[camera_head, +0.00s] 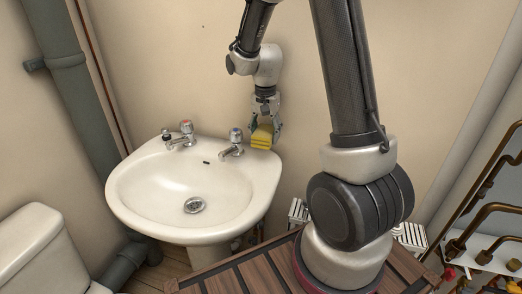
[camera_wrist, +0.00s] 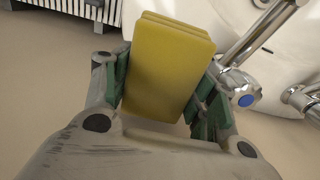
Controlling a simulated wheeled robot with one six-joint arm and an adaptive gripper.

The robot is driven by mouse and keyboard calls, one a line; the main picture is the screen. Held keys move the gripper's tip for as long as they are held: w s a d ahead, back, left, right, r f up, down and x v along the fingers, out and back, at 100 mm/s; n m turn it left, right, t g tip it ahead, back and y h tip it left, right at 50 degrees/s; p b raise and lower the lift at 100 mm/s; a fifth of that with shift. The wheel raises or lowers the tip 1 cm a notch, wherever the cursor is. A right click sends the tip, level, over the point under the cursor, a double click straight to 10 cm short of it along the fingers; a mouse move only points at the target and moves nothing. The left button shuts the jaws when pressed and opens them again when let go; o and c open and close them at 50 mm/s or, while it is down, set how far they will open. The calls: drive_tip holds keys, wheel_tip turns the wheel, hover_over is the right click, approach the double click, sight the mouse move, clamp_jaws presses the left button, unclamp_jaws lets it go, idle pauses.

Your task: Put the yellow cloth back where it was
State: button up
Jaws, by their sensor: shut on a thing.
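The yellow cloth (camera_head: 262,137) looks like a thick folded block. It is between the fingers of my gripper (camera_head: 264,120), over the right back corner of the white washbasin (camera_head: 191,190). In the wrist view the yellow cloth (camera_wrist: 168,62) fills the space between the green-padded fingers of my gripper (camera_wrist: 160,95), which is shut on it. The cloth is beside the blue-marked tap (camera_head: 234,144), which also shows close by in the wrist view (camera_wrist: 240,88). Whether the cloth touches the basin rim I cannot tell.
A red-marked tap (camera_head: 186,130) stands at the basin's back left. A white toilet (camera_head: 40,250) is at the lower left. A slatted wooden top (camera_head: 235,278) lies in front of the basin. Copper pipes (camera_head: 490,210) are at the right. The basin bowl is empty.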

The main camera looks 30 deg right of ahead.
sight(265, 157)
wheel_tip(265, 157, down, 7)
idle(0.3)
drive_tip(key=shift+f, duration=0.1)
drive_tip(key=o, duration=1.2)
drive_tip(key=shift+c, duration=0.2)
wheel_tip(265, 157, up, 12)
drive_tip(key=shift+s+r, duration=0.1)
drive_tip(key=s+r+n+t, duration=0.2)
drive_tip(key=s+r+n, duration=0.2)
drive_tip(key=s+r, duration=0.75)
drive_tip(key=s+r+n+t, duration=0.2)
drive_tip(key=s+n, duration=0.3)
drive_tip(key=s, duration=0.7)
drive_tip(key=shift+d+r, duration=0.2)
drive_tip(key=shift+r, duration=0.5)
